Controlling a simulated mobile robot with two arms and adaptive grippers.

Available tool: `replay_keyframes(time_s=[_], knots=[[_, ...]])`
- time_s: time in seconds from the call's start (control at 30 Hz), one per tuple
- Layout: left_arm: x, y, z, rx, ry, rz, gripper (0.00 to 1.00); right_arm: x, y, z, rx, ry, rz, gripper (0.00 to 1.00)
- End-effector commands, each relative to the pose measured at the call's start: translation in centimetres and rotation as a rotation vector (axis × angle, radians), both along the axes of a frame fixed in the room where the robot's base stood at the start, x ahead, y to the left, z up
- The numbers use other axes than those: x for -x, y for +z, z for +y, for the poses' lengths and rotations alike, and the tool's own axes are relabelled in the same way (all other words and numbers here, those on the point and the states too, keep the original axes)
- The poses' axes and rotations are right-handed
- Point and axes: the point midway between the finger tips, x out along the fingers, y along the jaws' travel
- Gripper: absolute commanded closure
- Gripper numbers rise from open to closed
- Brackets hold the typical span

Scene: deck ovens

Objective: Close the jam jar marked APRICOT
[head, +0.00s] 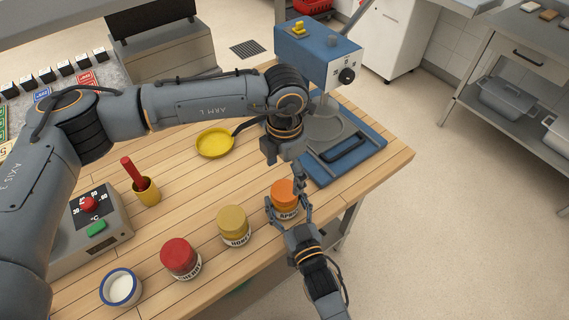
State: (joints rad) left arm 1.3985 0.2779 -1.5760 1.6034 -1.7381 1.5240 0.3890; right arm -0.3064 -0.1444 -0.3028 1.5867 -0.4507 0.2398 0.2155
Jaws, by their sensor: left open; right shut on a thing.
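The jam jar marked APRICOT (287,213) stands upright near the right edge of the wooden table in the head view. An orange lid (283,188) sits on top of it; I cannot tell how tightly it is seated. My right gripper (290,207) comes from the front and is shut around the jar's body, partly covering the label. My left gripper (298,182) reaches down from above, open, beside the lid's right upper side. Its fingers overlap in the picture, and I cannot tell whether they touch the lid.
A HONEY jar (234,227) and a CHERRY jar (180,259) stand to the left, with a white bowl (120,287) beyond. A yellow pan (215,142), a yellow cup (147,191) with a red-handled tool, a dial box (96,225) and a blue machine (320,55) also stand around.

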Motion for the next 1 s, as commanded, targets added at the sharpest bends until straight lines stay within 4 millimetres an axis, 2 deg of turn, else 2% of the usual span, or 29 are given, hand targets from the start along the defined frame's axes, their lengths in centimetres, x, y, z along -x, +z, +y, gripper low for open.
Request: replay_keyframes(time_s=[0.1,0.3,0.5,0.73,0.77,1.0], knots=[[0.1,-2.1,0.0,-0.001,0.0,0.003,0.2,0.0,-0.1,0.0,0.001,0.0,0.002,1.0],[0.1,-4.7,0.0,-0.001,-0.001,0.002,0.2,0.0,-0.1,0.0,0.001,0.0,0.002,1.0],[0.0,-5.7,0.0,-0.001,-0.001,-0.001,0.2,0.0,-0.1,0.0,0.001,0.0,0.002,1.0],[0.0,-5.7,0.0,-0.001,-0.001,-0.001,0.2,0.0,-0.1,0.0,0.001,0.0,0.002,1.0],[0.0,-5.7,0.0,-0.001,-0.001,-0.001,0.22,0.0,-0.1,0.0,0.001,0.0,0.002,1.0],[0.0,-5.7,0.0,-0.001,-0.001,-0.001,0.71,0.0,-0.1,0.0,0.001,0.0,0.002,1.0]])
